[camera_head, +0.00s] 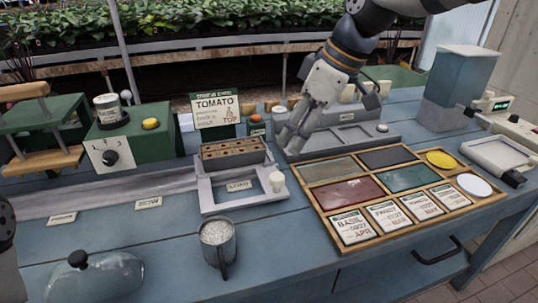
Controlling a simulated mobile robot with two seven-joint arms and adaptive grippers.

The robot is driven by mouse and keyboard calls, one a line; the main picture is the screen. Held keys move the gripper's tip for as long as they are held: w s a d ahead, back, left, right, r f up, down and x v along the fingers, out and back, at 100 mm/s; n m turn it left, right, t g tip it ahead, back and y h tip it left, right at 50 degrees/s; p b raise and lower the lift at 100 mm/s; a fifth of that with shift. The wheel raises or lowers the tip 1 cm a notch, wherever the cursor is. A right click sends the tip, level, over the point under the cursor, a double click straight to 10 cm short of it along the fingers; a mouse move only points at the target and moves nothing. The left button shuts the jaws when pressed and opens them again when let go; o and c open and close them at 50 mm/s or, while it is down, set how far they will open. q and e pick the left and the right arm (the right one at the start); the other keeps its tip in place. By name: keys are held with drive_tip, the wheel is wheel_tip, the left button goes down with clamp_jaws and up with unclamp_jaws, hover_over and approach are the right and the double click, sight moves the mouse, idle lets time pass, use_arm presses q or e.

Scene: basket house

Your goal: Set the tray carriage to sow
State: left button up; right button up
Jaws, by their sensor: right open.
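The tray carriage (205,195) is a light grey frame at the right end of a pale rail (110,194). A dark seed tray with brown cells (232,151) sits at its back. A white knob (277,181) stands on its right side. A small label (238,186) shows inside the frame; its text is too small to read. My right gripper (291,140) points down behind and right of the carriage, near a grey fixture (345,140). My left gripper is out of view.
Two more labels (62,219) (148,203) lie along the rail to the left. A metal mug (218,247) stands in front of the carriage. A glass dome (97,277) is front left. A wooden seed-packet tray (322,212) lies right. A green dial box (135,135) and tomato card (215,108) stand behind.

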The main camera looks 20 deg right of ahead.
sight(278, 176)
drive_tip(key=x, duration=0.3)
drive_tip(key=s+x, duration=0.1)
drive_tip(key=x, duration=0.3)
drive_tip(key=b+x, duration=0.1)
drive_tip(key=x, duration=0.3)
drive_tip(key=shift+s+a+f, duration=0.1)
drive_tip(key=shift+s+f, duration=0.05)
drive_tip(key=shift+f, duration=0.1)
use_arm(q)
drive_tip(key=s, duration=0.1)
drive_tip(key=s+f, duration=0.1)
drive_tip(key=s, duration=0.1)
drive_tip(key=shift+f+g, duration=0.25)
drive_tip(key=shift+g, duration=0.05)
use_arm(e)
clamp_jaws()
